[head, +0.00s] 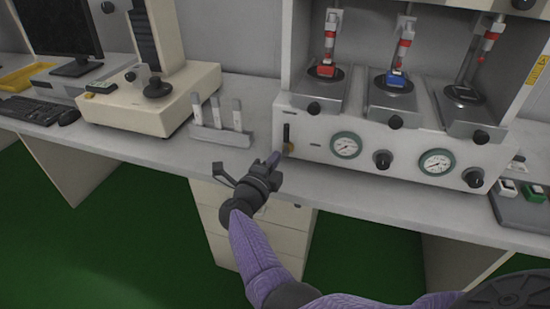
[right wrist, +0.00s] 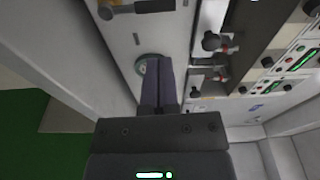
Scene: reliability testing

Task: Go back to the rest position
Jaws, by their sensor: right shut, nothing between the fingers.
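My right gripper (head: 273,160) reaches up to the lower left of the test machine's front panel (head: 315,137). My left gripper does not show in either view.
The machine has two gauges (head: 346,145), black knobs and several stations with red and blue parts. Left of it on the bench (head: 225,160) stand a rack of pale tools (head: 222,125) and a beige instrument (head: 150,100). A keyboard (head: 35,110) lies far left. Drawers (head: 250,225) are below.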

